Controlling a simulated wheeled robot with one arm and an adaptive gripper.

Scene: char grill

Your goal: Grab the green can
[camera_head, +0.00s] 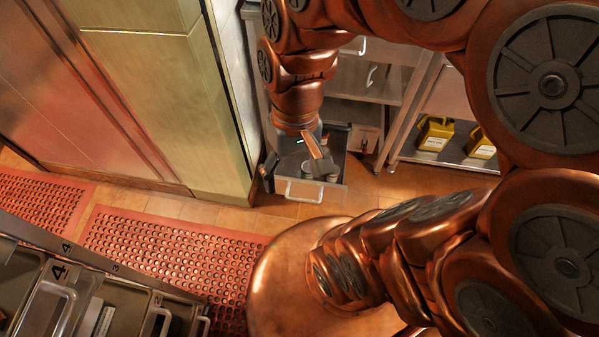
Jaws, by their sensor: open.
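Small round items (331,178) like cans stand in the drawer just below and beside the fingers. Their colour looks grey and dark, and I cannot make out which one is the green can. Part of the drawer's inside is hidden by my gripper. I cannot tell whether the fingers touch anything.
A tall pale cabinet (185,90) stands left of the drawer. A metal shelf at right holds yellow containers (435,133). Red perforated mats (165,250) lie on the tiled floor. A counter with metal pans (50,300) is at lower left.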

